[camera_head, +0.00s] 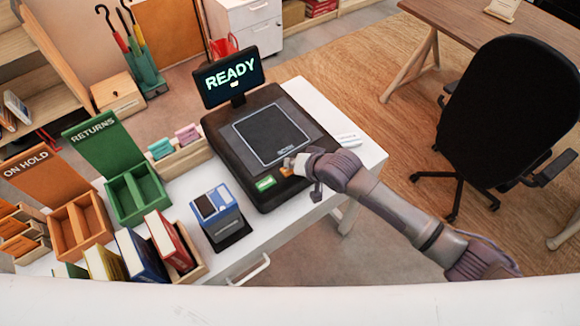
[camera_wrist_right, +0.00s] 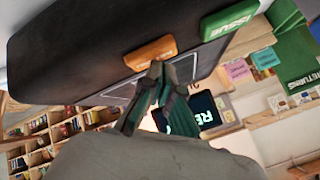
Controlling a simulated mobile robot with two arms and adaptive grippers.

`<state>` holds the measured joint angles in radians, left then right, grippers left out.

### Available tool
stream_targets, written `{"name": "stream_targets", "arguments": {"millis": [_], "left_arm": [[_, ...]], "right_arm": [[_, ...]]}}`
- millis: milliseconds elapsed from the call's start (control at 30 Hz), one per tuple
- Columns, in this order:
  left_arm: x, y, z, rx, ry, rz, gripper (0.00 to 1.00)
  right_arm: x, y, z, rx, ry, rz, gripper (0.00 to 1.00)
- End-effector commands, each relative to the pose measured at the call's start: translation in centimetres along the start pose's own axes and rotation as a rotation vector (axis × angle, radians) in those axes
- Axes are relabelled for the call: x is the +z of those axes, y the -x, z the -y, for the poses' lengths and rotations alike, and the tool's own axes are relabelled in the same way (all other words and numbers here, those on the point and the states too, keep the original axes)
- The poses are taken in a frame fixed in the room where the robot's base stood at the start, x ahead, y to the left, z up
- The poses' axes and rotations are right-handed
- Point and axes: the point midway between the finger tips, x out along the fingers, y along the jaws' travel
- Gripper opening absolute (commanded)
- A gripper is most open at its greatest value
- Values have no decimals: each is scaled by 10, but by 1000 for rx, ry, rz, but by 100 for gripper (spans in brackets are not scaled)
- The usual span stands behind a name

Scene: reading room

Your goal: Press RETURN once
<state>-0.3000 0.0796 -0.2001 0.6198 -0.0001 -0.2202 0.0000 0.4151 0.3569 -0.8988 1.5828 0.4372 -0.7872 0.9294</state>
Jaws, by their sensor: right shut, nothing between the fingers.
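The black desk station (camera_head: 225,135) has a flat pad and a screen (camera_head: 232,78) reading "READY". On its front edge are a green button (camera_head: 265,183) and an orange button (camera_head: 286,171), partly hidden by my right gripper (camera_head: 291,163). In the wrist view the green button (camera_wrist_right: 230,18) reads "ISSUE"; the orange button (camera_wrist_right: 150,53) has lettering too small to read. My right gripper's closed fingertips (camera_wrist_right: 160,72) are empty and right at the orange button's edge; I cannot tell whether they touch it. My left gripper is not in view.
The white desk (camera_head: 358,153) also holds a blue device (camera_head: 215,207), upright books (camera_head: 165,240), a green "RETURNS" box (camera_head: 138,192) and an orange "ON HOLD" box (camera_head: 80,225). A black office chair (camera_head: 515,105) stands at the right. Some desk at the station's right is clear.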

Motion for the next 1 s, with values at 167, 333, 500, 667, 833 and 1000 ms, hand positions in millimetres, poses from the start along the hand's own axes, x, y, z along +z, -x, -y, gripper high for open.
{"name": "stream_targets", "arguments": {"millis": [167, 333, 500, 667, 833, 1000], "left_arm": [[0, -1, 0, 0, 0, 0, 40], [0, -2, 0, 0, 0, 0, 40], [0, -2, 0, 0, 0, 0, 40], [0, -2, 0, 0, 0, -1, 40], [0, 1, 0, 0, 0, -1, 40], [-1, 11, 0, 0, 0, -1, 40]], "right_arm": [[2, -2, -1, 0, -1, 0, 0], [3, -3, -3, 0, -1, 1, 0], [4, -4, -3, 1, -1, 1, 0], [4, -4, -3, 1, -1, 2, 0], [3, -2, -2, 1, -1, 2, 0], [-2, 4, 3, 1, -1, 2, 0]]}}
